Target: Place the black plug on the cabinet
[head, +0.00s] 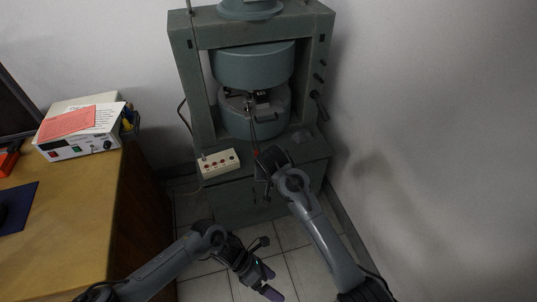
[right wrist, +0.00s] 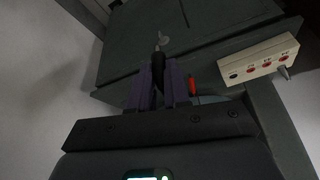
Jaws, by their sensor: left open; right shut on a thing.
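The green-grey cabinet (head: 235,202) stands under the magnet, and its surface also shows in the right wrist view (right wrist: 215,18). My right gripper (right wrist: 168,82) is shut on a slim black piece, the black plug (right wrist: 158,66), which sticks out past the purple fingertips. The fingers are over or close to the cabinet edge; I cannot tell whether the plug touches it. In the head view, my right wrist hides the plug and the fingertips. My left gripper (head: 271,282) is open and empty, low above the floor tiles.
A beige box with red buttons (head: 218,163) sits at the cabinet's left; it also shows in the right wrist view (right wrist: 262,61). A small red piece (right wrist: 191,86) is beside my right fingers. The magnet (head: 254,67) rises behind. A wooden desk (head: 75,215) stands left, a wall right.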

